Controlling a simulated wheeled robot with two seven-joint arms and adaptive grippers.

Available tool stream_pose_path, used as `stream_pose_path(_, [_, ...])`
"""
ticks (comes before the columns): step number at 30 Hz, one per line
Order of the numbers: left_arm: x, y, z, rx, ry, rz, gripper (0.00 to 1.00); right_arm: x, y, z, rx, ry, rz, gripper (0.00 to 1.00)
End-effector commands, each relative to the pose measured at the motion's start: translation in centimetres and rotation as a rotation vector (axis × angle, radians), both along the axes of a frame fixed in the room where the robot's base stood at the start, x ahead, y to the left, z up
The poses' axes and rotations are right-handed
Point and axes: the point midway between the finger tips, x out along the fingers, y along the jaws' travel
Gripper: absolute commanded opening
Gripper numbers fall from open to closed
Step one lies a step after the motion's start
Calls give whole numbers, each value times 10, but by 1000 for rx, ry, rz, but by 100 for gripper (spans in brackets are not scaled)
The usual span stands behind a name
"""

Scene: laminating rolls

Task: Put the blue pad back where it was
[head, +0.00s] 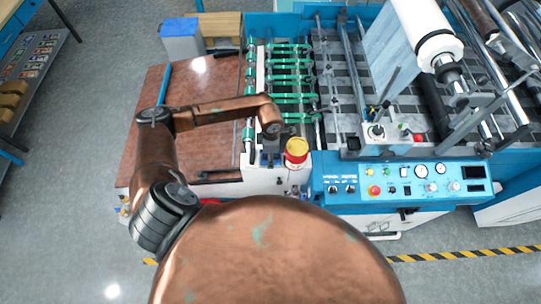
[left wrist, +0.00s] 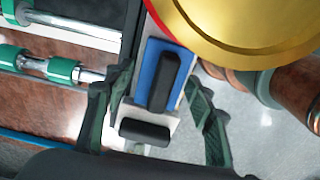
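In the left wrist view, the blue pad (left wrist: 149,62) lies on a narrow white block (left wrist: 126,110), with a black bar across its face. My left gripper (left wrist: 158,78) is open, with one dark green finger on each side of the pad and block. I cannot tell whether either finger touches them. In the head view, my left gripper (head: 270,154) points down at the machine's near left corner, beside a yellow and red round knob. My right gripper is not in view.
The yellow and red knob (head: 297,151) stands close to my left gripper and fills the top right of the wrist view. Green rollers (head: 290,76) lie behind. A blue control panel (head: 400,183) is at right. The brown tabletop (head: 205,140) at left is largely clear.

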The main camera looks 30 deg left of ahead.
Motion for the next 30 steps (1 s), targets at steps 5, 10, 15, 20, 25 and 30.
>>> stream_pose_path(5, [0, 0, 0, 0, 0, 0, 57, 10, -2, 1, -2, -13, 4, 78])
stream_pose_path(10, [0, 0, 1, 0, 0, 0, 57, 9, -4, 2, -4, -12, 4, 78])
stream_pose_path(15, [2, 1, 12, 0, -4, 0, 57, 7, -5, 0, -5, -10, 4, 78])
stream_pose_path(20, [2, 1, 42, 1, -6, -1, 57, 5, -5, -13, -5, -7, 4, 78])
stream_pose_path(25, [1, 1, 78, 2, -5, -1, 57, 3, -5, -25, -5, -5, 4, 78])
stream_pose_path(30, [1, 0, 106, 1, -3, 0, 57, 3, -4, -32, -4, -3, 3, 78])
